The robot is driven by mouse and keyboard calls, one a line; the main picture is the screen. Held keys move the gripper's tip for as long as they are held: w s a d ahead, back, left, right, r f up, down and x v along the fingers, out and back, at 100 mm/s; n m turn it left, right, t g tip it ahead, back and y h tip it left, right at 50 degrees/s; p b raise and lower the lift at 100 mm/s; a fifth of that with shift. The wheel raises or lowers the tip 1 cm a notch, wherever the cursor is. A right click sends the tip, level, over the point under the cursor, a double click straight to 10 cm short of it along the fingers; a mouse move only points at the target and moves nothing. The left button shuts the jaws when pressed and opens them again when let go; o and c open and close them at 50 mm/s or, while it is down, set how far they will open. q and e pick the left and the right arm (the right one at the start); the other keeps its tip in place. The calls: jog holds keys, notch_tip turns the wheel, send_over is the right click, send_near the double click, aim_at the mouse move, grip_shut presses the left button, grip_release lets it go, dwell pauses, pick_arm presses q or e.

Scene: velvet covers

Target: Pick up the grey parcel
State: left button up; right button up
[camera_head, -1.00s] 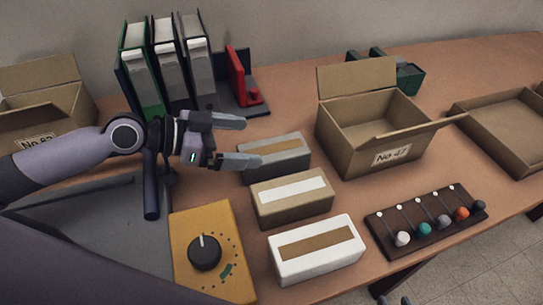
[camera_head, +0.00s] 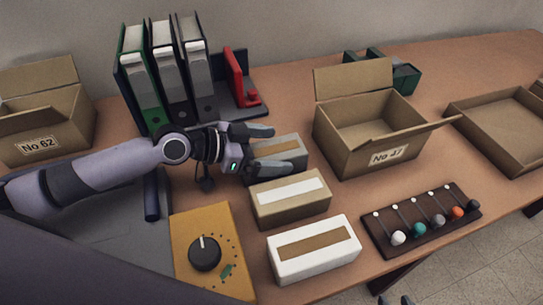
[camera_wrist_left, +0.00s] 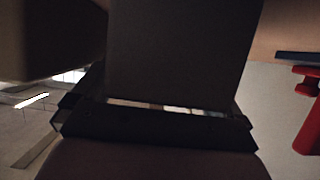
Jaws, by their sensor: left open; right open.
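The grey parcel (camera_head: 299,158) lies on the table behind the tan parcel, with a brown strip on its top. My left gripper (camera_head: 281,149) is open at it, one finger over its far side and one over its near side in the head view. The fingers and hand hide much of the parcel. I cannot tell whether they touch it. In the left wrist view a large dark face fills the upper middle, too dark to name surely. My right gripper (camera_head: 394,300) shows only its open fingertips at the bottom edge of the head view.
The tan parcel (camera_head: 289,207) is close in front of the grey one, and a white parcel (camera_head: 315,261) is nearer. An open box (camera_head: 352,158) marked No 47 stands to the right. A yellow dial box (camera_head: 222,219) is front left.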

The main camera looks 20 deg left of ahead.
pick_arm(q)
jog(key=c, duration=1.2)
jog(key=shift+r, duration=0.15)
jog(key=shift+c, duration=0.8)
jog(key=shift+r, duration=0.1)
